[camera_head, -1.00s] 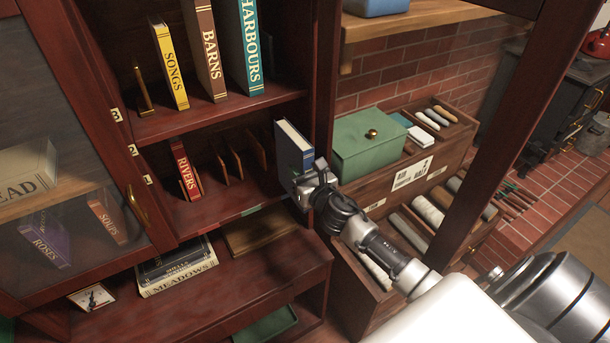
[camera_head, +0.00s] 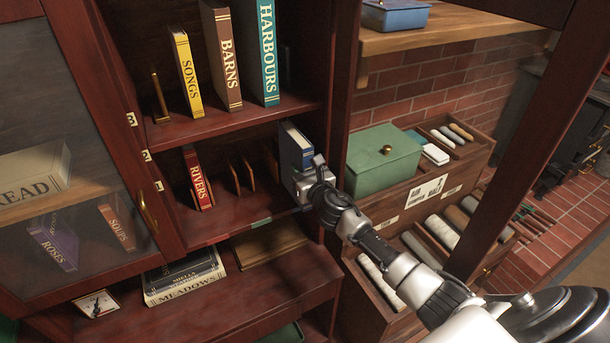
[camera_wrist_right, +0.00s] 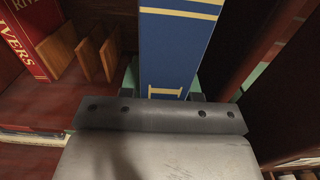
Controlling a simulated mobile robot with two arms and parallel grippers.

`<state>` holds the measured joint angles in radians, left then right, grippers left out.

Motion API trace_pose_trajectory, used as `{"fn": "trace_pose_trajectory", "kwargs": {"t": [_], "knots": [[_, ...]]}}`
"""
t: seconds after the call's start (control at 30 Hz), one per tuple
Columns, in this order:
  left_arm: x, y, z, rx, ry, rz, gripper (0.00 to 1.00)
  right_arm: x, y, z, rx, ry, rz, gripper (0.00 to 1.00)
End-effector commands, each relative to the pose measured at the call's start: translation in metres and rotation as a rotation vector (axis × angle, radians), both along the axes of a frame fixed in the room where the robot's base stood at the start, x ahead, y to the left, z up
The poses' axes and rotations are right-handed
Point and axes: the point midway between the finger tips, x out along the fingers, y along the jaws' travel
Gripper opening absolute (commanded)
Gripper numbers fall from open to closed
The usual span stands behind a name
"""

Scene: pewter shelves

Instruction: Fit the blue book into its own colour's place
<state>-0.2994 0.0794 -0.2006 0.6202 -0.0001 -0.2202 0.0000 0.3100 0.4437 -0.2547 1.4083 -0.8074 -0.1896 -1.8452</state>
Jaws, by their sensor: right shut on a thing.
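The blue book (camera_head: 296,148) stands roughly upright at the right end of the lower shelf (camera_head: 225,222), right of the wooden dividers (camera_head: 246,172). My right gripper (camera_head: 306,180) is shut on its lower part, at the shelf's front edge. In the right wrist view, the blue book (camera_wrist_right: 180,50) rises from between the jaws (camera_wrist_right: 166,97), its yellow-banded spine facing me. Whether its base touches the shelf is hidden. A green strip (camera_head: 262,222) lies on the shelf edge left of the gripper. My left gripper is not in view.
The red RIVERS book (camera_head: 198,180) stands left of the dividers. A glass door (camera_head: 75,190) hangs open at left.

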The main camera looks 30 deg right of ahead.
Motion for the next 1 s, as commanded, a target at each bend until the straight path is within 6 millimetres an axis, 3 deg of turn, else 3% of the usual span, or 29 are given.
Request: {"fn": "trace_pose_trajectory", "kwargs": {"t": [1.0], "knots": [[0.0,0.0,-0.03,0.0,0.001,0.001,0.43,0.068,-0.001,0.002,0.0,-0.005,0.001,0.0]]}}
